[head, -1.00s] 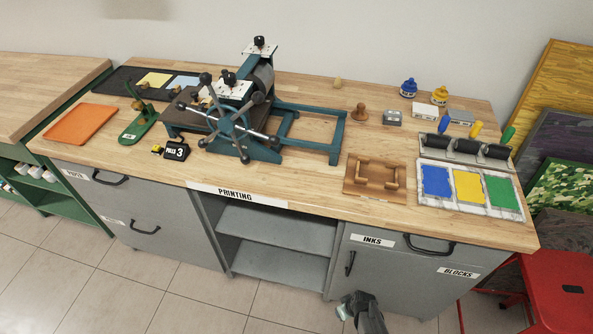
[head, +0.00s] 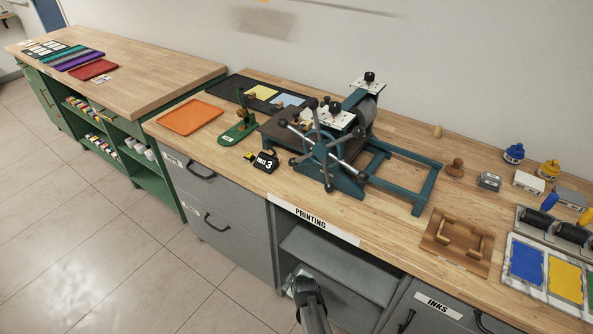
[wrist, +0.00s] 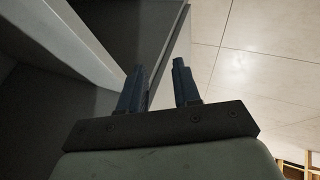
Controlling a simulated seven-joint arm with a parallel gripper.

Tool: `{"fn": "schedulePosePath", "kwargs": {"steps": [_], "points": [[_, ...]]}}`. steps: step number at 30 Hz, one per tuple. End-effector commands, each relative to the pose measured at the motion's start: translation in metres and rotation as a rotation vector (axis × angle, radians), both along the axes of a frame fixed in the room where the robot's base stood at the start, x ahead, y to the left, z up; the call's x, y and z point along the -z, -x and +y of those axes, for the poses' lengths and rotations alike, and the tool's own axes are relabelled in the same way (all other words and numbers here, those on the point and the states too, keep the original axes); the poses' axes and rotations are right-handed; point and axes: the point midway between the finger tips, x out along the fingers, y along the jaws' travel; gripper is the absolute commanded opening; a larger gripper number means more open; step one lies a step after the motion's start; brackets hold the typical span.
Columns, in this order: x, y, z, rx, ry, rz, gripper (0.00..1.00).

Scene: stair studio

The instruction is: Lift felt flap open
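The teal printing press (head: 345,180), with its spoked wheel and steel roller, stands on the wooden bench. A dark grey sheet or bed (head: 285,132) lies on its left part, partly behind the wheel; I cannot tell for sure whether this is the felt flap. My gripper (head: 300,284) is low in front of the bench, by the open grey shelves, well below and apart from the press. In the wrist view its two dark fingers (wrist: 159,82) stand apart with nothing between them.
A black "PULLS 3" counter (head: 266,162), a green stand (head: 238,130) and an orange tray (head: 190,117) are left of the press. A wooden jig (head: 457,242) and ink slab (head: 545,272) are right. The bench edge and grey shelves (head: 340,265) are close to my gripper.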

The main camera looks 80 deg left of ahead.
Motion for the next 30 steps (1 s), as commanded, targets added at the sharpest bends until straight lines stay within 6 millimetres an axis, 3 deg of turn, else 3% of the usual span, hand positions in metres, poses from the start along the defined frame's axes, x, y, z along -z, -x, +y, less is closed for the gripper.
{"fn": "schedulePosePath", "kwargs": {"steps": [1, 6, 18, 25, 30], "points": [[-0.020, 0.022, 0.016, -0.040, -0.026, -0.022, 0.32], [-0.082, 0.079, 0.054, -0.137, -0.097, -0.100, 0.32], [-0.238, 0.189, 0.112, -0.191, -0.251, -0.251, 0.32], [-0.339, 0.226, 0.141, -0.030, -0.346, -0.295, 0.32], [-0.394, 0.220, 0.164, 0.215, -0.422, -0.280, 0.32]]}}
